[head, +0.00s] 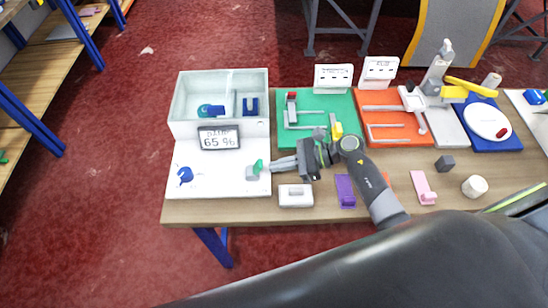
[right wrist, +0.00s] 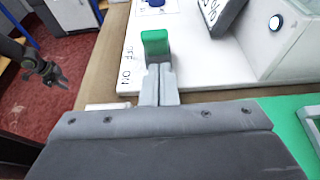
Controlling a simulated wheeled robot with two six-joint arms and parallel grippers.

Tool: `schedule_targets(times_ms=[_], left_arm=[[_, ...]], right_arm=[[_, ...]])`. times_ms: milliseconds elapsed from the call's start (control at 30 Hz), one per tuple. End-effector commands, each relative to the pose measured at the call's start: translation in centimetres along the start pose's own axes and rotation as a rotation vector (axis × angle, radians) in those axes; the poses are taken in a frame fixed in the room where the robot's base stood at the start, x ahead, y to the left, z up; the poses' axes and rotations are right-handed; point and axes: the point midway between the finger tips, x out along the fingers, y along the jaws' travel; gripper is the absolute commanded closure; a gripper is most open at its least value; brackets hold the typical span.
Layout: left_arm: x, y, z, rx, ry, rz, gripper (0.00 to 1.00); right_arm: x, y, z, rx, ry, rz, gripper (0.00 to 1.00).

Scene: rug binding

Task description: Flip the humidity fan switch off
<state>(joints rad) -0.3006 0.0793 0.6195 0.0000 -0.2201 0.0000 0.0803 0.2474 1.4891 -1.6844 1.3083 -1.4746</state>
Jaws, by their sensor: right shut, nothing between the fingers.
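The fan switch has a green lever (head: 259,166) on a small grey base (head: 252,174), on the front right of a white panel (head: 215,184). In the right wrist view the green lever (right wrist: 155,42) stands just beyond my fingertips, beside the printed words OFF and ON. My right gripper (head: 273,166) is shut and empty, its tips at the lever from the right; I cannot tell if they touch. The fingers (right wrist: 158,75) partly hide the switch base. A dark gripper-like part (right wrist: 42,68), probably my left gripper, hangs at the left of the wrist view; its jaws are unclear.
A humidity display (head: 219,138) reading 65 % leans on a white open box (head: 262,125) behind the switch. A blue knob (head: 185,175) is on the panel's left. A white block (head: 295,196) and a purple piece (head: 345,190) lie near the front edge. Green and orange mats are at right.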

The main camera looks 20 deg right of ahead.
Motion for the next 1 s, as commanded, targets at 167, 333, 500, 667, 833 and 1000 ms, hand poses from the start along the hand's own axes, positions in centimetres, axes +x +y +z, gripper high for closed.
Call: schedule_targets(times_ms=[167, 333, 500, 667, 833, 1000], left_arm=[[-1.15, -0.10, -0.13, 0.000, 0.000, 0.000, 0.64], [-1.25, -0.11, -0.14, 0.000, 0.000, 0.000, 0.64], [-1.20, -0.10, -0.15, 0.000, 0.000, 0.000, 0.64], [-1.20, -0.11, -0.16, 0.000, 0.000, 0.000, 0.64], [-1.18, -0.11, -0.17, 0.000, 0.001, 0.000, 0.64], [-1.15, -0.11, -0.19, 0.000, 0.001, 0.000, 0.64]], right_arm=[[0.90, -0.01, 1.13, 0.000, -0.001, 0.000, 1.00], [1.24, -0.02, 1.23, 0.000, 0.001, 0.000, 1.00], [1.24, -0.02, 1.18, 0.000, 0.001, -0.001, 1.00], [1.21, -0.03, 1.18, 0.000, 0.001, -0.001, 1.00], [0.98, -0.10, 1.22, 0.000, 0.001, -0.001, 1.00], [0.69, -0.21, 1.29, 0.001, 0.001, -0.001, 1.00]])
